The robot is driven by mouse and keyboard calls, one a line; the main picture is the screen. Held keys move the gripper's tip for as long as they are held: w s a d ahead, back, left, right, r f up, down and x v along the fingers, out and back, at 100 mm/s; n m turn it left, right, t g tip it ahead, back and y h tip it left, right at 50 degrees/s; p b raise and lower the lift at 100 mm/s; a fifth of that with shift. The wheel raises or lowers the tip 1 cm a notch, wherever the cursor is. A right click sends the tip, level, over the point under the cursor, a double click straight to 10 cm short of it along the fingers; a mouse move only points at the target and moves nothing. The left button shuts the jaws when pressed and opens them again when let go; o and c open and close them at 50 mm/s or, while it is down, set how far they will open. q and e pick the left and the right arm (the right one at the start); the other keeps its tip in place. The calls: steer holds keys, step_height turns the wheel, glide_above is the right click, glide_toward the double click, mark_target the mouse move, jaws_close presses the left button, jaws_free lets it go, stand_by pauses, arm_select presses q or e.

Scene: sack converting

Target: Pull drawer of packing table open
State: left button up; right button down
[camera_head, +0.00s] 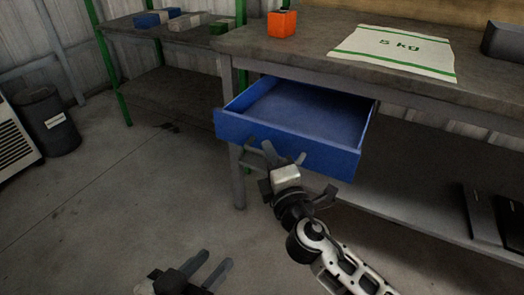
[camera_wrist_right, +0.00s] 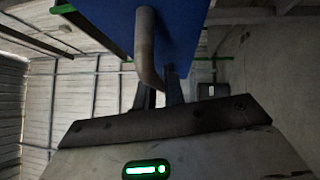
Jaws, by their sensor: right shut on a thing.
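The blue drawer (camera_head: 335,161) of the packing table (camera_head: 300,62) stands open, pulled out from under the tabletop, and its inside looks empty. My right gripper (camera_head: 272,155) is at the drawer front, shut on the grey handle (camera_head: 247,146). In the right wrist view the handle (camera_wrist_right: 146,50) is a curved grey bar on the blue front, with the fingers (camera_wrist_right: 162,90) at its lower end. My left gripper (camera_head: 208,272) is low at the bottom of the head view, away from the table, with its two fingers apart and nothing between them.
On the tabletop are an orange box (camera_head: 282,24), a white sack marked 5 kg (camera_head: 393,52) and a dark grey container (camera_head: 505,41). A green-framed shelf (camera_head: 160,80) stands behind at left, with a dark bin (camera_head: 48,122) beside it. The floor in front is clear.

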steer(key=shift+s+a, duration=0.45)
steer(key=shift+s, duration=0.4)
steer(key=c, duration=1.5)
jaws_free()
